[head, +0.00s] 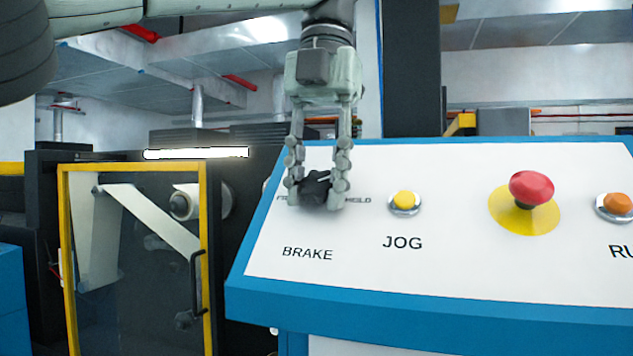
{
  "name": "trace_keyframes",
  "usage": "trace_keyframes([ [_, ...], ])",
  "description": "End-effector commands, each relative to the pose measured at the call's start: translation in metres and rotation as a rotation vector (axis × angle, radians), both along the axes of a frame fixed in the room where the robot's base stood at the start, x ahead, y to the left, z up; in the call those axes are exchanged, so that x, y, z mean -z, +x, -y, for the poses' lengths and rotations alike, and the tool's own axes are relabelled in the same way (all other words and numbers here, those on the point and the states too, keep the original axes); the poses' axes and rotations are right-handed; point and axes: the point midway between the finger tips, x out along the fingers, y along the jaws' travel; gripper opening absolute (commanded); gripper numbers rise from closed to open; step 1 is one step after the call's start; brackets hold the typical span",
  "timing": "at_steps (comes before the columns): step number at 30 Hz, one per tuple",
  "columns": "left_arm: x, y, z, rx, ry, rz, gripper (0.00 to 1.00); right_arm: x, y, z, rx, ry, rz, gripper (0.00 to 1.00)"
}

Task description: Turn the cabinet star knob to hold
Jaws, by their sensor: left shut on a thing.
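The black star knob (315,189) sits on the sloped white panel of the blue cabinet (420,310), above the label BRAKE. A label partly covered by my gripper shows at its left, and a label that reads HOLD, partly hidden, is at its right. My left gripper (317,196) comes down from above and is shut on the knob, one finger on each side. The fingers hide the knob's edges, and I cannot tell its exact pointing. My right gripper is not in view.
A yellow JOG button (404,200) is close to the right of the gripper. A red mushroom button (531,188) on a yellow base and an orange button (614,205) are farther right. A yellow-framed machine door (130,250) with white rolls behind it stands at the left.

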Motion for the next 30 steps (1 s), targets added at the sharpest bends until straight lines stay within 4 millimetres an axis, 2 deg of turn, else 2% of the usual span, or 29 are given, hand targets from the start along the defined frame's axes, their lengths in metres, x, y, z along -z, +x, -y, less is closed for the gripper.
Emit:
trace_keyframes([
  [12, 0.0016, -0.0003, 0.0004, 0.188, 0.180, 0.054, 0.03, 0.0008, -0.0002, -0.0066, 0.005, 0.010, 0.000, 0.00],
  [30, 0.0034, -0.0001, 0.0004, 0.240, 0.228, 0.066, 0.03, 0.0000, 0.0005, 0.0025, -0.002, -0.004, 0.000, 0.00],
])
